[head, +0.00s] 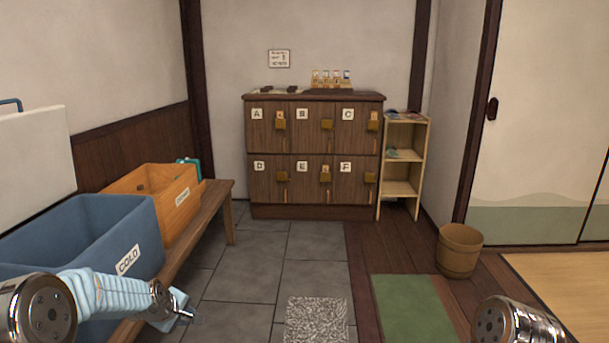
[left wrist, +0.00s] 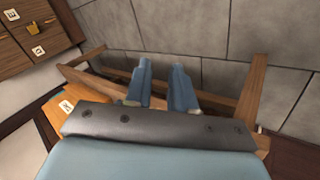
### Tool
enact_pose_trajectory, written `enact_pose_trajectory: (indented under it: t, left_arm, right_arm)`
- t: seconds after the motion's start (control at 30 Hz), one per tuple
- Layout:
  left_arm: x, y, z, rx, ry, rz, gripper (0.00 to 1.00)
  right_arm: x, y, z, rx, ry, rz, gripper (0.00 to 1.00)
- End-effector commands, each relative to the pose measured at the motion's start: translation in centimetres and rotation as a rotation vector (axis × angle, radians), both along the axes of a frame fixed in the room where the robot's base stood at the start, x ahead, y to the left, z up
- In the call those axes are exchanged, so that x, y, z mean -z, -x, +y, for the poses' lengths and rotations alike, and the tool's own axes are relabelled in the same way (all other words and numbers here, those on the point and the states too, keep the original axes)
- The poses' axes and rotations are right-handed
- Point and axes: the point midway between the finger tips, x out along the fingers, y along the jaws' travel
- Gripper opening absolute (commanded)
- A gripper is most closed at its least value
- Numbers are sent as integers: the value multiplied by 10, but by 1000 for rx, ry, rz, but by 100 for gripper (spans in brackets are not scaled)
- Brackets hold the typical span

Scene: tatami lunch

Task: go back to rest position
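My left arm comes in from the lower left in the head view. Its gripper (head: 188,315) hangs over the front end of the wooden bench and the grey floor. In the left wrist view, the two blue fingers of this gripper (left wrist: 162,70) stand apart with nothing between them. Only a rounded metal link of my right arm shows at the lower right of the head view. My right gripper is out of the picture.
A blue bin (head: 88,222) marked COLD and an orange crate (head: 143,194) stand on the bench (head: 215,204) at left. A locker cabinet (head: 313,148) and shelf (head: 401,187) stand at the back. A wooden bucket (head: 459,252) stands at right.

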Motion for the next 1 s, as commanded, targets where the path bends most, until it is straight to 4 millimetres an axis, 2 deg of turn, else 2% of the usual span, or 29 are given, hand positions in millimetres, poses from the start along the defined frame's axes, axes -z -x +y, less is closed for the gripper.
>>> enact_pose_trajectory:
  t: [0.03,0.1,0.17,0.2,0.27,0.3,0.4,0.5,0.63,0.73,1.0]
  left_arm:
    - [38,18,-21,74,-19,52,24]
    - [85,47,-51,192,-47,110,24]
    - [121,77,-76,295,-66,156,24]
    - [143,99,-93,368,-76,186,24]
    - [172,135,-118,480,-85,226,24]
    - [188,161,-134,553,-87,249,24]
    - [216,223,-168,726,-83,291,24]
    - [228,274,-193,865,-72,313,24]
    - [232,314,-211,975,-59,321,24]
    - [232,326,-216,1008,-54,322,24]
    - [232,326,-216,1011,-55,321,24]
  right_arm:
    - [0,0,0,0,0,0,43]
    - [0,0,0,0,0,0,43]
    - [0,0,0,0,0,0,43]
    - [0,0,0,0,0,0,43]
    - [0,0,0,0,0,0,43]
    - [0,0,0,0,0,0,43]
    - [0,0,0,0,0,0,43]
    - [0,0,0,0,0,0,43]
    - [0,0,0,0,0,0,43]
    - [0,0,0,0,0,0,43]
    - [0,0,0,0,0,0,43]
